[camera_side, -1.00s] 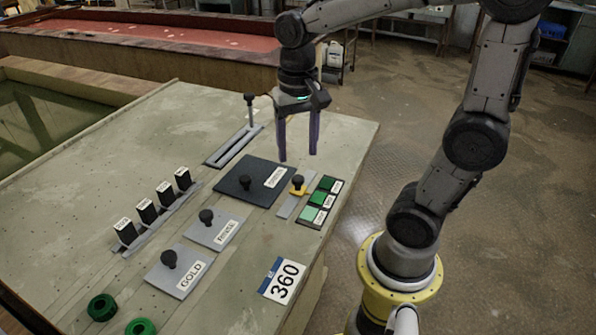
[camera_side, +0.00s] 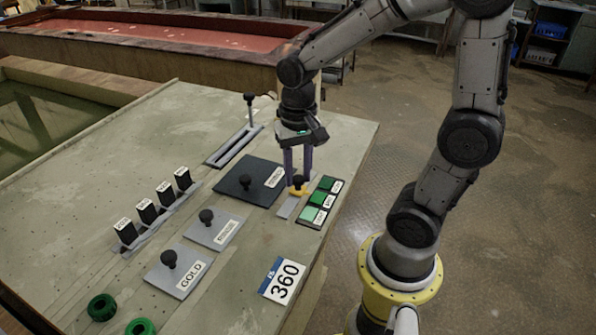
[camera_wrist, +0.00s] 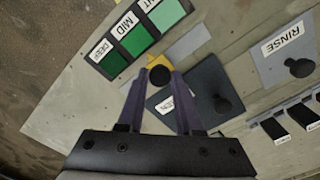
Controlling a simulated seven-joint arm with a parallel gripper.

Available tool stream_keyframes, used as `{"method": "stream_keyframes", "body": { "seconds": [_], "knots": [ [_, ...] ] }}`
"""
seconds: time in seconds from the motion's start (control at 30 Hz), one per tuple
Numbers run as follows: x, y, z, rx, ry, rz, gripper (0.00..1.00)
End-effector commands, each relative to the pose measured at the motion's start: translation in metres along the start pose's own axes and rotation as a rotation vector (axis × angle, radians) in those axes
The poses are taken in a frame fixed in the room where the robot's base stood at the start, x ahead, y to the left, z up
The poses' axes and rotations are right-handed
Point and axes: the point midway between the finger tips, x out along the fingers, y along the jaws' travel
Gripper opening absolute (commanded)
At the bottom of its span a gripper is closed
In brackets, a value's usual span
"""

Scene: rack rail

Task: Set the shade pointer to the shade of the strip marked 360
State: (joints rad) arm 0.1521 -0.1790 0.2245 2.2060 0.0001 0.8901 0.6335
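The shade pointer (camera_side: 298,191) is a yellow slider with a black knob (camera_wrist: 160,76) on a short grey track. It sits beside a panel of three green swatches, dark (camera_wrist: 112,63), middle (camera_wrist: 135,41) and light (camera_wrist: 164,13). The pointer appears roughly across from the middle swatch; exact alignment is hard to tell. My gripper (camera_side: 298,184) points down over it, fingers open, one on either side of the knob. It also shows in the wrist view (camera_wrist: 160,71). A card marked 360 (camera_side: 283,281) lies near the front edge. Several black upright blocks (camera_side: 125,231) have labels too small to read.
A dark plate with a knob (camera_side: 258,170) lies just left of the pointer. Grey plates labelled RINSE (camera_side: 213,228) and GOLD (camera_side: 178,272), a slotted lever (camera_side: 232,146) and green rings (camera_side: 102,307) stand further off. The bench's right edge is close to the swatch panel.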

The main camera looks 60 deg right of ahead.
Motion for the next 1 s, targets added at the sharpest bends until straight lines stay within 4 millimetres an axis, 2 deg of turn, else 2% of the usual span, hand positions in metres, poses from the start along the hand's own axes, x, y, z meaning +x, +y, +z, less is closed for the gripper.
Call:
{"method": "stream_keyframes", "body": {
  "seconds": [0.03,0.13,0.17,1.0],
  "knots": [
    [-0.0001,0.0,0.0,0.0,0.0,0.0,0.21],
    [-0.0002,0.0,0.0,0.0,0.0,0.0,0.03],
    [-0.0002,0.0,0.0,0.0,0.0,0.0,0.0],
    [-0.0006,0.0,-0.0001,0.0,0.001,0.0,0.0]
  ]
}}
